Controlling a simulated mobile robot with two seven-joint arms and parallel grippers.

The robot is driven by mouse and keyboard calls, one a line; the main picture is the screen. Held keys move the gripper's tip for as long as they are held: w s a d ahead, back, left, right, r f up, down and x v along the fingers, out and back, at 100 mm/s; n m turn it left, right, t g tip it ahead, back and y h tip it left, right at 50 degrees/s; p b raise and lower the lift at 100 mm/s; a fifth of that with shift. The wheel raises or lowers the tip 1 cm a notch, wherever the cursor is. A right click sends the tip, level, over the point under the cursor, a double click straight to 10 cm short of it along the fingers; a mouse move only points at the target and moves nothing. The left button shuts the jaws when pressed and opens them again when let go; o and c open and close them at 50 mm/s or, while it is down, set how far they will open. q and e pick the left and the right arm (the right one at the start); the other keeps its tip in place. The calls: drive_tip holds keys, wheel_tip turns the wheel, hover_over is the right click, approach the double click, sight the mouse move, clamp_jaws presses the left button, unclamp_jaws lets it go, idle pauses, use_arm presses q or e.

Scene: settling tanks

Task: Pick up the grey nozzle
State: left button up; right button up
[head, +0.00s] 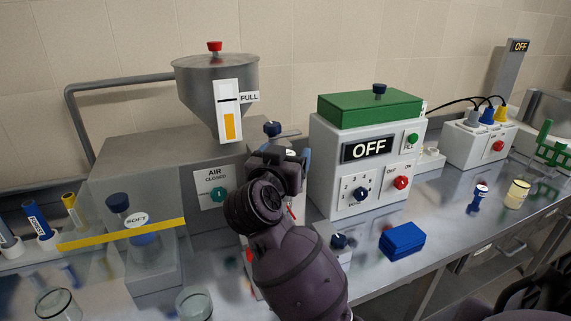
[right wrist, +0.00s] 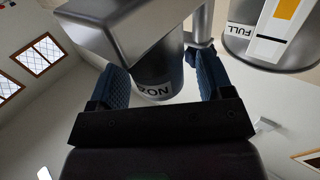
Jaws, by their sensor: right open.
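What looks like the grey nozzle (head: 8,240) stands in a white holder at the far left edge of the head view, partly cut off. A blue one (head: 38,222) and a yellow one (head: 73,208) stand to its right. My right gripper (head: 287,160) is far to their right, in front of the hopper machine. In the right wrist view my right gripper (right wrist: 163,80) is open. A dark cylinder with a white label ending in "RON" (right wrist: 153,88) shows between its fingers; I cannot tell whether it is beyond them. My left gripper is not in view.
A hopper (head: 217,85) marked FULL stands above the grey machine. A clear guard (head: 120,232) with a yellow stripe is beside the nozzles. A white OFF box (head: 365,180) with a green lid stands to the right. A blue block (head: 402,240) lies on the metal bench.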

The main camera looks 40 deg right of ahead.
drive_tip(key=c, duration=1)
drive_tip(key=shift+r, duration=0.1)
